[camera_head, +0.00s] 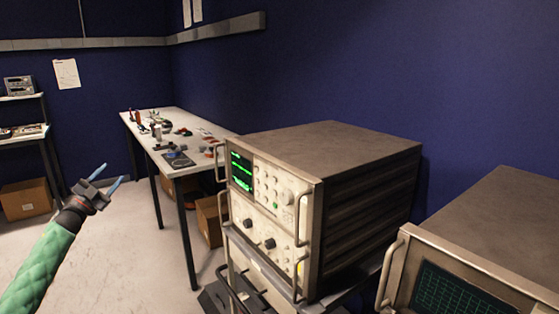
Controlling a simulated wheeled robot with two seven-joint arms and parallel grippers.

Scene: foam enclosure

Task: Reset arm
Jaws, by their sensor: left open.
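My left gripper (107,180) is at the left of the head view, at the end of my green-sleeved left arm. Its two light blue fingers are spread apart, with nothing between them. It is in the air over the pale floor, apart from the workbench and the instruments. My right gripper is not in the view.
A large instrument (347,150) with a green screen and knobs stands on a cart (250,268) at centre right. Another instrument (500,235) is at the lower right. A white workbench (190,141) holds small tools. A shelf (30,132) stands far left. The floor (130,250) between is clear.

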